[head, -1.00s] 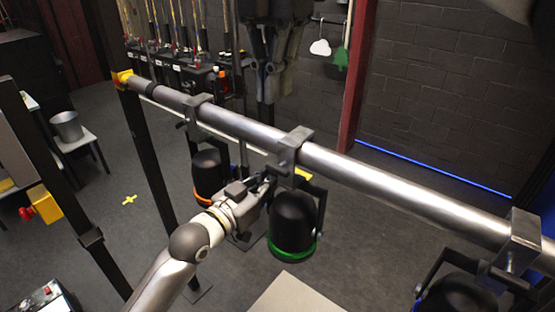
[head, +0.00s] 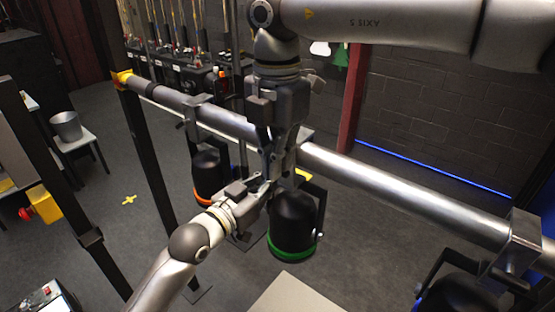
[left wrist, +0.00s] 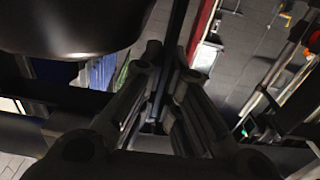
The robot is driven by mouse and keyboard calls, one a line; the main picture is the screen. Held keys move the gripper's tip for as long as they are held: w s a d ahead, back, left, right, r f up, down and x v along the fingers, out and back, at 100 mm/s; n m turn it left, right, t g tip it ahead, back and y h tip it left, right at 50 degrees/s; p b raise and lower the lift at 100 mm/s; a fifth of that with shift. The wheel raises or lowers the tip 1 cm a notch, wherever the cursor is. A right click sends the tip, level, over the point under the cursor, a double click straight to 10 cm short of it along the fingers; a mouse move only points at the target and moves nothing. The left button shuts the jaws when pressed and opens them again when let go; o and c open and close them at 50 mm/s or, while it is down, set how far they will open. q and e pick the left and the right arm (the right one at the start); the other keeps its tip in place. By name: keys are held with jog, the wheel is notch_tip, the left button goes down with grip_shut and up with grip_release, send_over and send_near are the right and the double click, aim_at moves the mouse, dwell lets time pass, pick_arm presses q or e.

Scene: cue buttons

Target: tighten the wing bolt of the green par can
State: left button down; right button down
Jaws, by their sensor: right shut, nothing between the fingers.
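The green par can (head: 295,222) is black with a green rim and hangs under the silver pipe (head: 400,180). My right gripper (head: 278,172) comes down from above in front of its clamp, shut with nothing between its fingers. It hides most of the clamp, and I cannot make out the wing bolt. My left gripper (head: 267,187) is at the can's upper left, by the yoke and just below the right gripper's tips. In the left wrist view its fingers (left wrist: 165,75) lie close together beside a dark bar; whether they grip it is unclear.
An orange-rimmed can (head: 207,175) hangs to the left. Another dark can (head: 455,295) hangs at the lower right under its clamp (head: 518,245). A dark upright post (head: 150,165) stands at left. Open floor (head: 370,240) lies below the pipe.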

aim_at(287, 177)
jog(key=shift+d+f, duration=0.1)
jog(key=shift+f, duration=0.15)
dwell(0.4)
jog(key=shift+s+d+f+t+y, duration=0.1)
jog(key=shift+s+d+t+y, duration=0.1)
jog(key=shift+t+y, duration=0.5)
jog(key=y, duration=0.1)
jog(key=t+y, duration=0.1)
jog(key=f+t+y, duration=0.1)
jog(key=shift+s+d+y, duration=0.3)
jog(key=shift+s+d, duration=0.05)
jog(key=shift+d, duration=0.05)
jog(key=shift+d+f, duration=0.1)
jog(key=shift+f, duration=0.3)
jog(key=shift+s+d+f+t+y, duration=0.15)
jog(key=shift+f+t+y, duration=0.45)
jog(key=shift+t+y, duration=0.5)
jog(key=shift+f, duration=0.25)
